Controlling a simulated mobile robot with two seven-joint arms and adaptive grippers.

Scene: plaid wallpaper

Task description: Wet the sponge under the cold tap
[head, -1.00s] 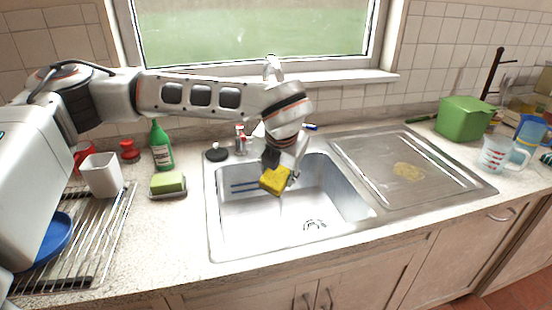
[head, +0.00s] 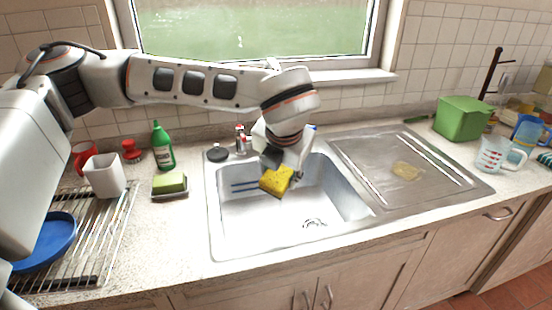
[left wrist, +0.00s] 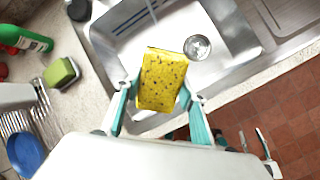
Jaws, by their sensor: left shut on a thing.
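The yellow sponge (head: 276,181) is in my left gripper (head: 286,172), above the sink basin. In the left wrist view the sponge (left wrist: 162,80) shows dark speckles, with the two teal fingers (left wrist: 158,92) shut on its sides. The steel sink (head: 290,228) has a drain in its floor. A red-marked tap handle (head: 240,138) stands behind the basin at the left. A blue-marked part (head: 309,129) shows just right of my wrist. My arm hides most of the tap and spout. A thin pale streak, perhaps water, shows beyond the sponge in the left wrist view. My right gripper is out of view.
The drainboard (head: 400,165) right of the basin holds a tan patch. Left of the basin are a green sponge (head: 171,183) on a dish, a green bottle (head: 162,147) and a rack (head: 112,232). A green box (head: 463,118) and measuring cup (head: 491,154) stand right.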

